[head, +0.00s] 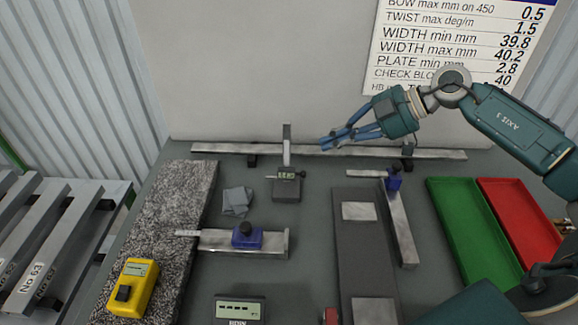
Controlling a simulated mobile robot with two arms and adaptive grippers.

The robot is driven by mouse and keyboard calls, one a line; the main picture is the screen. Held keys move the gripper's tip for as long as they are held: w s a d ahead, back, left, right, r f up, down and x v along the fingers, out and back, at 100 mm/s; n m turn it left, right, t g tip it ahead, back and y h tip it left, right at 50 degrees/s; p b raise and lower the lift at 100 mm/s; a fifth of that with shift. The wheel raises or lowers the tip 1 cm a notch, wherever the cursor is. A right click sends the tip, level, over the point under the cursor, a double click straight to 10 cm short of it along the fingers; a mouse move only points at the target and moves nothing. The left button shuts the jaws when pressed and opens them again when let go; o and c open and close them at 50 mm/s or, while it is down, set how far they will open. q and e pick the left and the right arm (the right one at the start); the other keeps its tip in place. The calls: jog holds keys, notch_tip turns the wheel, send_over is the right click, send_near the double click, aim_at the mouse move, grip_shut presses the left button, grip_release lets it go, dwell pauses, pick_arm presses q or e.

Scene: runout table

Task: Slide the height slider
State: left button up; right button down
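A small upright gauge (286,188) with a dark base, a pale vertical post (287,140) and a small display on its slider (286,175) stands near the back middle of the table. I take this to be the height slider. My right gripper (327,143), with blue fingers, hangs behind and to the right of the post, apart from the slider. Its fingertips look close together, but the side-on angle hides whether there is a gap. It appears to hold nothing. My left gripper is out of view.
A long metal bar (350,153) runs along the back. Gauges with blue sliders (247,237) (393,180) lie in front. A granite slab (185,215) with a yellow device (133,287) is left. Green (470,230) and red (518,215) trays are right.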

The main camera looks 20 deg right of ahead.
jog(key=d+h, duration=0.1)
jog(key=d, duration=0.1)
jog(key=p, duration=0.4)
send_near(285, 174)
jog(key=f, duration=0.1)
jog(key=w+f, duration=0.1)
jog(key=f+p, duration=0.1)
jog(key=shift+w+a+f, duration=0.1)
jog(key=shift+w+a, duration=0.1)
jog(key=shift+w, duration=0.05)
notch_tip(285, 174, down, 3)
jog(key=shift+f, duration=0.15)
jog(key=shift+s, duration=0.1)
